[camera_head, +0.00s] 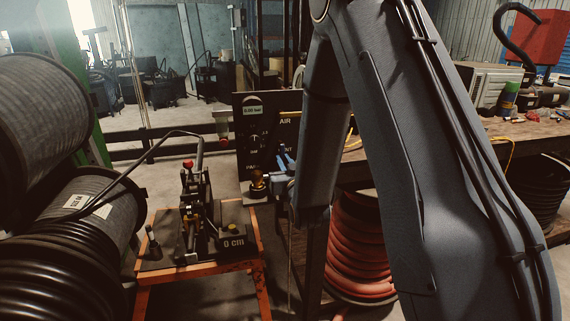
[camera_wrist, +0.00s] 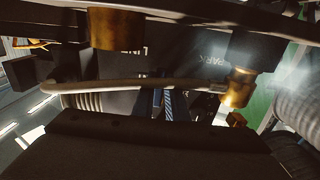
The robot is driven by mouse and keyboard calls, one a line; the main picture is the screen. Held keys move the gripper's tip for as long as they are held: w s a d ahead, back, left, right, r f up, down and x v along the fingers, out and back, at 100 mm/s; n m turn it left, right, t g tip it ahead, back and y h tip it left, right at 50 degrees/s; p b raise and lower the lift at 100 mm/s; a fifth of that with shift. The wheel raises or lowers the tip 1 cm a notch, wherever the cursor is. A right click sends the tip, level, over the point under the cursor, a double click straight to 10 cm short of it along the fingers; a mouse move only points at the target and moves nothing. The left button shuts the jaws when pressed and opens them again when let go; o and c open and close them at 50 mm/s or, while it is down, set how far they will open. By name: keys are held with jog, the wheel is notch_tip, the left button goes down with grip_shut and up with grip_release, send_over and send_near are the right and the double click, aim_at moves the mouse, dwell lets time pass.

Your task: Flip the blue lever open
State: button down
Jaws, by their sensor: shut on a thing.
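The blue lever (camera_head: 286,160) shows in the camera_head view as a small blue shape low on the dark air panel (camera_head: 254,120). In the camera_wrist view a ribbed blue strip (camera_wrist: 168,105) stands in front of the panel; I take it for part of the lever. My gripper (camera_head: 281,184) is at the panel, beside a brass fitting (camera_head: 259,181), and is shut on what seems to be the blue lever. Its fingertips are small and partly hidden, so the exact contact is unclear. Brass fittings (camera_wrist: 237,86) also show close by in the camera_wrist view.
The orange-framed stand (camera_head: 257,262) with a crimping device and a "0 cm" block (camera_head: 234,239) is left of my gripper. Black hose reels (camera_head: 75,225) fill the far left. A red hose coil (camera_head: 358,255) lies under the workbench (camera_head: 530,135), partly behind my arm.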

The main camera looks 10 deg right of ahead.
jog(key=c, duration=1.8)
grip_release()
jog(key=shift+o, duration=0.2)
jog(key=shift+s, duration=0.1)
jog(key=s+b, duration=0.1)
jog(key=s, duration=0.6)
jog(key=shift+s+b, duration=0.3)
jog(key=shift+s, duration=0.05)
